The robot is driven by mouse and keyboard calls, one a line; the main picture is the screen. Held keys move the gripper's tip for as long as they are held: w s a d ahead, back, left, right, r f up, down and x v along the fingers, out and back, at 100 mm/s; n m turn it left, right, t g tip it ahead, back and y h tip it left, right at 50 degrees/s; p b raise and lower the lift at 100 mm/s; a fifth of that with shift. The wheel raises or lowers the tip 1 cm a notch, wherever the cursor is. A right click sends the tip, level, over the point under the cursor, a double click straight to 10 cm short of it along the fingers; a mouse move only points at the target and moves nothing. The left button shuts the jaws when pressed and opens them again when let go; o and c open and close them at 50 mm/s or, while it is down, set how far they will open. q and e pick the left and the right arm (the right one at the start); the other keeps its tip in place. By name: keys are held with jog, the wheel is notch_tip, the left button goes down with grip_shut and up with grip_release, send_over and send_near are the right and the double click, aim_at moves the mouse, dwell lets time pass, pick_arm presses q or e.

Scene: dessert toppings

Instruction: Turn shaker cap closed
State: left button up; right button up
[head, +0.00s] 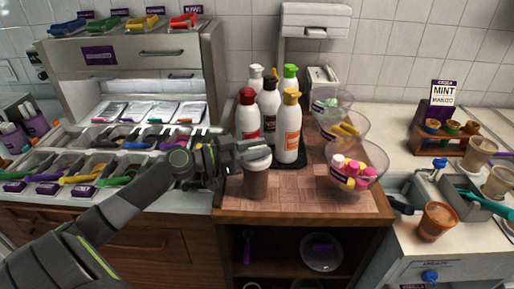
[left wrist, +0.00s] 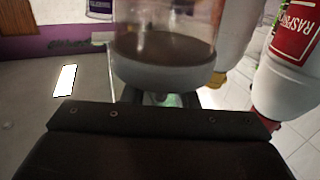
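The shaker (head: 256,182), a clear jar with dark brown contents and a white cap (head: 258,162), stands upright on the brown tiled counter top. My left gripper (head: 252,149) is at the cap, its dark fingers level with it. In the left wrist view the shaker (left wrist: 165,45) looks upside down, with its white cap (left wrist: 163,75) right in front of the gripper (left wrist: 165,98). The fingertips are mostly hidden there, so I cannot tell whether they grip the cap. My right gripper is not in view.
Several sauce bottles (head: 290,130) stand close behind the shaker. Clear bowls on a stand (head: 358,160) are to the right, the lowest holding pink and yellow pieces. Topping bins (head: 85,165) lie left. The front counter strip (head: 300,205) is clear.

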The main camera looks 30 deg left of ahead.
pick_arm(q)
jog(key=shift+o, duration=0.4)
jog(key=shift+s+a, duration=0.1)
jog(key=shift+s+a+f+b, duration=0.15)
jog(key=shift+s+b, duration=0.05)
jog(key=shift+b, duration=0.15)
jog(key=shift+b+v, duration=0.75)
jog(key=shift+v, duration=0.4)
jog(key=shift+s+a, duration=0.15)
jog(key=shift+s, duration=0.05)
jog(key=p+v, duration=1.4)
jog(key=p, duration=0.2)
jog(key=shift+p, duration=0.4)
jog(key=shift+w, duration=0.15)
